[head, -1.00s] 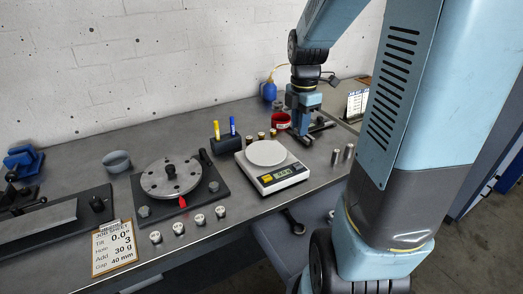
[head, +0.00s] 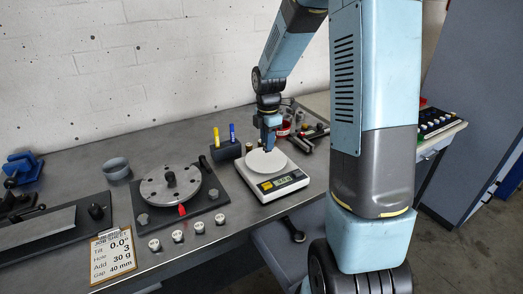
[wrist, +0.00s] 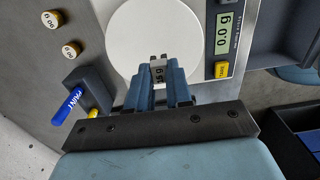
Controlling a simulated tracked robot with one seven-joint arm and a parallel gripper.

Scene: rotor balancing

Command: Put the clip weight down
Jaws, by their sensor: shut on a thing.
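My gripper (wrist: 158,86) is shut on the clip weight (wrist: 158,70), a small grey piece with a dark-marked pale face whose label is hard to read. In the wrist view the clip weight shows between the blue fingertips, over the near edge of the round white pan (wrist: 150,35) of the scale. The scale's display (wrist: 224,32) reads 0.0 g. In the head view my gripper (head: 268,145) is above the back of the scale (head: 272,184), and the clip weight is too small to make out there.
A pen block (head: 226,150) stands close behind the scale on the left. Brass weights (wrist: 70,48) stand beyond it. The rotor plate (head: 170,184) is left of the scale, with several pale-topped weights (head: 178,236) in front. A clipboard (head: 113,252) lies at the front left.

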